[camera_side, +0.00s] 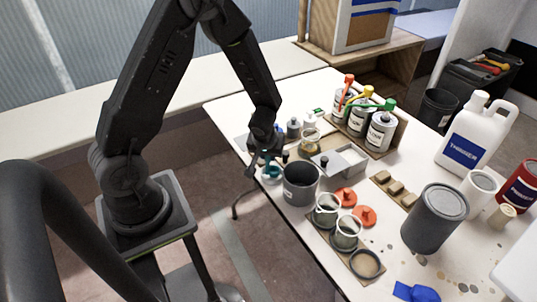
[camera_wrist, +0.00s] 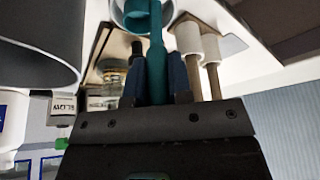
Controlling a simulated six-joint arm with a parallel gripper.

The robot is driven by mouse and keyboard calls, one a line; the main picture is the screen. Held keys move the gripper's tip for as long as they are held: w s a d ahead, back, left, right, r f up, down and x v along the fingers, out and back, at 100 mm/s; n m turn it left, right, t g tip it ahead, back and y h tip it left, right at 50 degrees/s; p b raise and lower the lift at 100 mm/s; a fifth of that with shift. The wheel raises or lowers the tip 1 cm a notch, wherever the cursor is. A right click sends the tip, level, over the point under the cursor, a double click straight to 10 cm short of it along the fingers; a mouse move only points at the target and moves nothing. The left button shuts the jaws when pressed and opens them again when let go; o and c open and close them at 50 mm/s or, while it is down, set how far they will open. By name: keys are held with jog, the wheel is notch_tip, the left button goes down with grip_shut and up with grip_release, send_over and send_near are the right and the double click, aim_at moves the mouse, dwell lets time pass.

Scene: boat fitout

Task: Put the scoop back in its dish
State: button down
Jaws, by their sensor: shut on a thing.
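My gripper (camera_wrist: 158,85) is shut on the handle of a teal scoop (camera_wrist: 156,45) in the wrist view. The handle runs up between the fingers towards a round, teal-rimmed form at the top edge, which is cut off. In the side view the teal scoop (camera_side: 271,174) shows just below my gripper (camera_side: 262,158), at the left edge of the white table, left of a dark grey pot (camera_side: 300,186). I cannot tell for certain which thing is the scoop's dish. A light grey open box (camera_side: 350,159) stands behind the pot.
The floor is open left of the table.

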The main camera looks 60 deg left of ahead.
jog(key=shift+f, duration=0.35)
jog(key=c, duration=1)
grip_release()
jog(key=shift+f, duration=0.15)
jog(key=shift+c, duration=0.2)
jog(key=shift+r, duration=0.55)
jog(key=s+d+r+m+t, duration=0.15)
jog(key=s+d+r, duration=0.25)
jog(key=r, duration=0.7)
jog(key=s+d+r+m, duration=0.2)
jog(key=s+d+r, duration=0.15)
jog(key=r, duration=0.65)
jog(key=s+d+r+m+h, duration=0.3)
jog(key=s+d+r+m, duration=0.2)
jog(key=s+r, duration=0.2)
jog(key=shift+s+d+t, duration=0.25)
jog(key=shift+s+t, duration=0.2)
jog(key=shift+s, duration=0.45)
